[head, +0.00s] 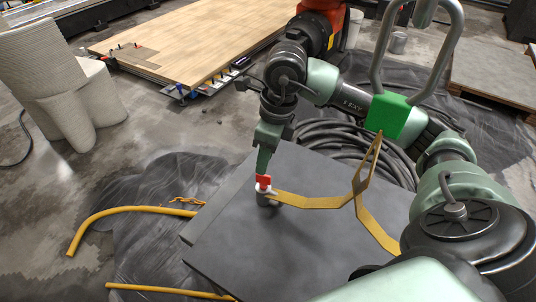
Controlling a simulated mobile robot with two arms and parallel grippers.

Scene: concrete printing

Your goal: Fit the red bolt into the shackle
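My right gripper (265,170) reaches down over the dark slab, its tapered green fingers close together. The red bolt (263,181) is at the fingertips, and the gripper looks shut on it. Directly below is a small pale grey fitting (264,189), which looks like the shackle, at the left end of a yellow strap (315,202). The bolt's lower end meets or overlaps this fitting; I cannot tell how deep it sits. A short dark cylinder (268,201) stands under it on the slab. My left gripper is not in view.
The yellow strap bends across the dark slab (235,240) and rises toward a green block (388,115) with a large grey tube loop. Black hoses lie behind the slab. Yellow hoses (130,210) lie on black sheeting at left. A wooden platform (190,40) is farther back.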

